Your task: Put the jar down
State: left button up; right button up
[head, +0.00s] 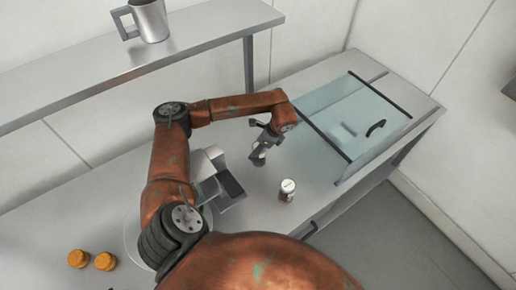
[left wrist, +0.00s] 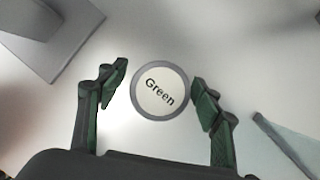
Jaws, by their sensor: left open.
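In the left wrist view a jar with a round white lid (left wrist: 161,91), grey-rimmed and marked "Green", sits between the two fingers of my left gripper (left wrist: 160,95). The fingers are open, one on each side of the lid; the right one is close to it. The lid hides the jar's body. In the head view my left gripper (head: 260,154) is low over the counter, and I cannot make out the jar clearly between its fingers. A small white-lidded jar (head: 287,191) with a dark band stands upright in front and to the right of it. My right gripper is not in view.
A grey boxy device (head: 228,186) stands left of the gripper. A glass cover (head: 350,122) with a dark handle lies to the right. Two orange-capped items (head: 78,258) are at the front left. A metal mug (head: 150,20) stands on the shelf (head: 100,68).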

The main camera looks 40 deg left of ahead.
pick_arm(q)
jog(key=b+v, duration=0.1)
jog(key=v, duration=1.1)
jog(key=shift+b, duration=0.3)
